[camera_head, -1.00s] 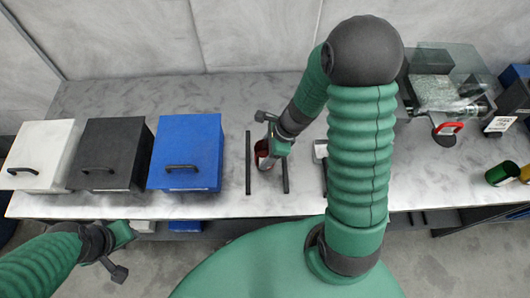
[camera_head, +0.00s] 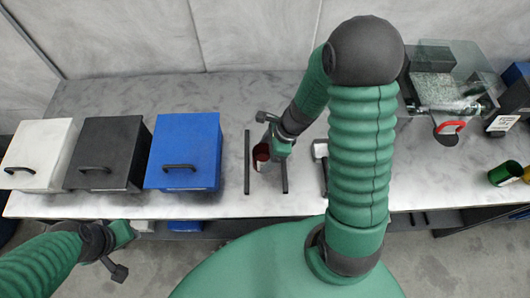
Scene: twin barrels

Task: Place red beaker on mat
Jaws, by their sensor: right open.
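The small dark red beaker (camera_head: 261,153) stands between two dark parallel bars on the grey table. My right gripper (camera_head: 272,146) is open right beside it, on its right side, and partly overlaps it in view. Whether the jaws still touch the beaker cannot be told. No separate mat can be made out; the strip between the bars looks like the tabletop. My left gripper (camera_head: 121,252) hangs in front of the table's front edge, away from the beaker, and its jaw state is unclear.
White (camera_head: 40,153), black (camera_head: 108,150) and blue (camera_head: 184,150) boxes with handles stand at the left. A green cup (camera_head: 504,174) lies at the right, near a glass-covered device (camera_head: 445,85) with a red handle. The back middle of the table is clear.

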